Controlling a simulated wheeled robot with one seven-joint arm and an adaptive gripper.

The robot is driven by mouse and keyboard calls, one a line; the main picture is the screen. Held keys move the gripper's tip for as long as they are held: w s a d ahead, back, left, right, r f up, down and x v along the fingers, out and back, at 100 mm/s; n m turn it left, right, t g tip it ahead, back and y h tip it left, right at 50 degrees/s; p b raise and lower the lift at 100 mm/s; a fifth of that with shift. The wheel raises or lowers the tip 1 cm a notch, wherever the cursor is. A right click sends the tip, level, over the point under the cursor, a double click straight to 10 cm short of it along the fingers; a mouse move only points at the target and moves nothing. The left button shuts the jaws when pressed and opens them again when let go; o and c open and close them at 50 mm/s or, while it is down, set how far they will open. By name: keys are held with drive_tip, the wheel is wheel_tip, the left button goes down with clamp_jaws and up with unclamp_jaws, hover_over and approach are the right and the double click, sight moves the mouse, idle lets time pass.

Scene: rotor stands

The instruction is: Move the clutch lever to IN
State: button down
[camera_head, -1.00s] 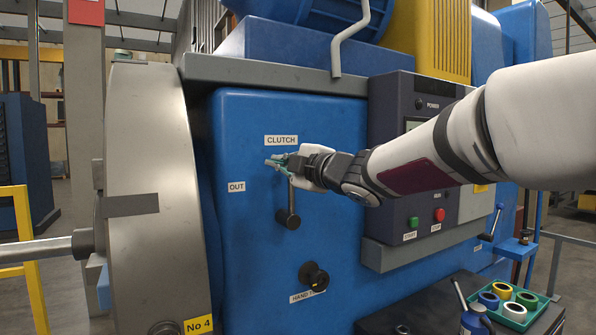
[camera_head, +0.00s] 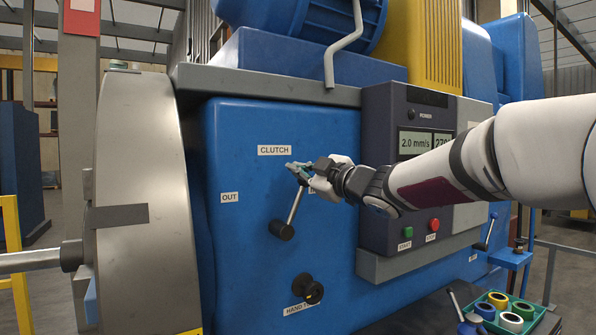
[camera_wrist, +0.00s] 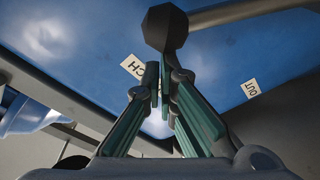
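The clutch lever (camera_head: 294,206) is on the blue machine front below the CLUTCH label (camera_head: 274,150). Its dark hub (camera_head: 281,230) is at the lower end, and its thin rod leans up and to the right, away from the OUT label (camera_head: 230,197). My gripper (camera_head: 297,168) is at the rod's upper end.
A control panel (camera_head: 380,180) with a display and green and red buttons is right of the lever, behind my arm. A black hand knob (camera_head: 308,288) is below. A large grey drum (camera_head: 150,210) stands left. A green tray (camera_head: 527,306) with coloured rings is lower right.

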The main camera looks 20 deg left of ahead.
drive_tip(key=shift+d, duration=0.1)
idle(0.3)
drive_tip(key=s+d+r, duration=0.1)
drive_tip(key=s+d, duration=0.4)
drive_tip(key=s, duration=0.2)
drive_tip(key=shift+s+d+r+b, duration=0.2)
drive_tip(key=shift+d+r+b, duration=0.1)
drive_tip(key=shift+b, duration=0.15)
